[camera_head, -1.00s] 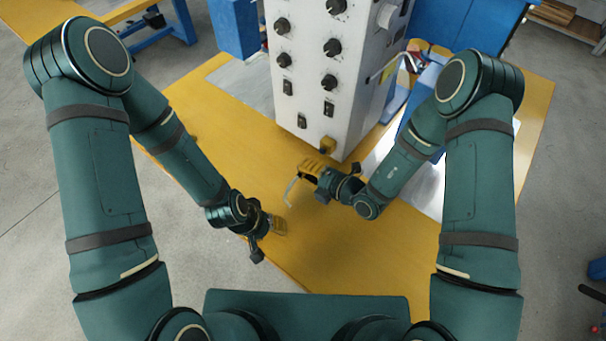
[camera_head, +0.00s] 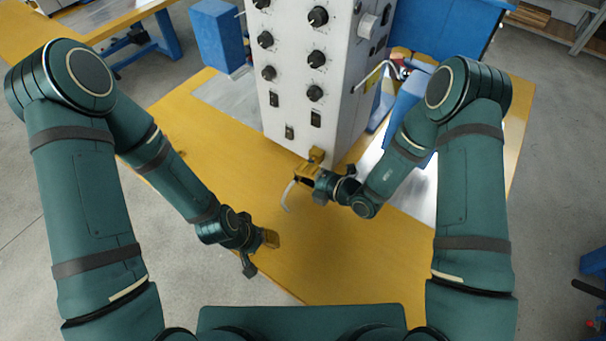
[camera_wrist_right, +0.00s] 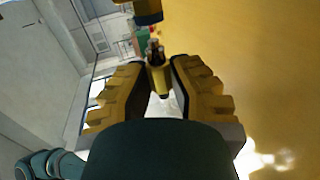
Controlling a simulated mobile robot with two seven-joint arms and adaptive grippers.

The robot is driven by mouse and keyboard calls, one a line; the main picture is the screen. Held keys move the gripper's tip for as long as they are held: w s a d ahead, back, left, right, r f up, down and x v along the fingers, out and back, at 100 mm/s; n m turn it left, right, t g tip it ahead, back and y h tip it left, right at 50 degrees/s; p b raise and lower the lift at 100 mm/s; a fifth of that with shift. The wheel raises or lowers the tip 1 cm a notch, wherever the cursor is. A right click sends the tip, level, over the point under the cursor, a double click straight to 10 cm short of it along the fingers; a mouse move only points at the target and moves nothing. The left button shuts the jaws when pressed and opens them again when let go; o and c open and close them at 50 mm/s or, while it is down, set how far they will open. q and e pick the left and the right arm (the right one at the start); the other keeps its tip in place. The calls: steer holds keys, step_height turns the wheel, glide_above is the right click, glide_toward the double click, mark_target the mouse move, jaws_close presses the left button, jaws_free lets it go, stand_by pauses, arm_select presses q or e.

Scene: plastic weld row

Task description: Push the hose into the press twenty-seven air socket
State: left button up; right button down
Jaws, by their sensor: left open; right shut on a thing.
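The hose (camera_head: 287,196) shows as a short pale curved length in the head view, hanging below my right gripper (camera_head: 304,173). That gripper is shut on it, just beneath the lower front of the grey press box (camera_head: 315,80). A small yellow-brass socket (camera_head: 316,155) sits at the box's lower edge, close above the gripper. In the right wrist view, a brass end piece (camera_wrist_right: 157,78) stands between the two yellow fingers (camera_wrist_right: 160,90). A dark and brass round part, seemingly the socket (camera_wrist_right: 148,12), is ahead of it, with a gap visible. My left gripper (camera_head: 269,238) is open over the yellow table.
The yellow table (camera_head: 220,160) is clear between my arms. Knobs and switches cover the box front. A pale bent tube (camera_head: 372,73) sticks out at the box's right side. Blue blocks (camera_head: 217,35) stand behind it.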

arm_select(q)
steer(key=shift+r, duration=0.1)
arm_select(e)
steer(key=shift+w+d, duration=0.45)
steer(key=shift+w, duration=0.15)
stand_by(1.5)
arm_select(q)
steer(key=shift+s+a+r, duration=0.1)
steer(key=shift+s+a, duration=0.05)
steer(key=shift+a, duration=0.1)
arm_select(e)
steer(key=shift+w+d+r, duration=0.15)
steer(key=shift+w+d, duration=0.45)
steer(key=shift+w, duration=0.05)
stand_by(1.5)
arm_select(q)
steer(key=shift+d+r+p, duration=0.3)
steer(key=shift+p, duration=0.15)
steer(key=shift+w, duration=0.2)
arm_select(e)
steer(key=s, duration=0.1)
steer(key=s+a, duration=0.2)
steer(key=shift+s+a+f, duration=0.1)
steer(key=shift+s+f, duration=0.05)
steer(key=shift+f, duration=0.1)
steer(key=shift+a, duration=0.1)
arm_select(q)
steer(key=shift+r, duration=0.15)
arm_select(e)
steer(key=shift+r, duration=0.2)
